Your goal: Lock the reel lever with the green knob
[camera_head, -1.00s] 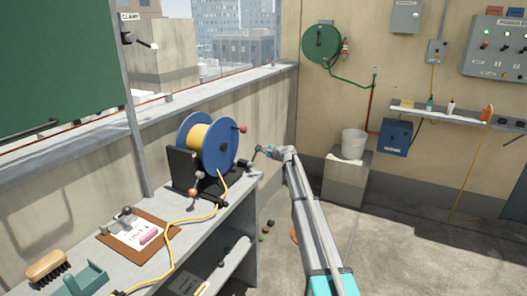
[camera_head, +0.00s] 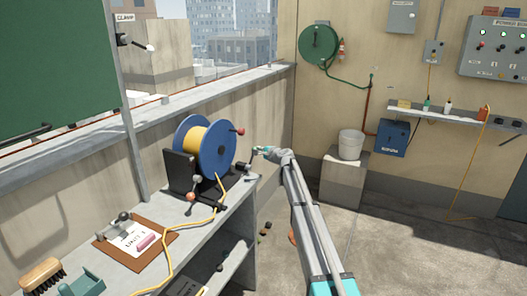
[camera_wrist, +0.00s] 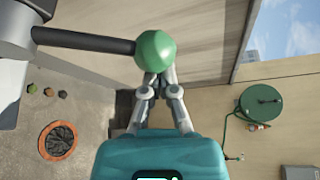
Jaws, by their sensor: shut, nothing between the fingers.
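The green knob (camera_wrist: 155,50) sits on the end of a dark lever rod (camera_wrist: 85,40) in the wrist view. My gripper (camera_wrist: 157,78) is shut and empty. Its fingertips are right at the knob's near side in that picture; I cannot tell whether they touch it. In the head view my gripper (camera_head: 257,151) is just right of the blue cable reel (camera_head: 218,147), by the bench end. The green knob cannot be made out there. The reel carries yellow cable and stands on a black stand with a red knob (camera_head: 240,132) and a reddish knob (camera_head: 191,196).
The grey bench (camera_head: 205,230) holds a clipboard (camera_head: 160,235), a brush (camera_head: 42,277) and a yellow cable. A parapet wall runs behind. A white bucket (camera_head: 351,145) on a block stands right. A green hose reel (camera_head: 319,45) hangs on the back wall. Floor at right is mostly clear.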

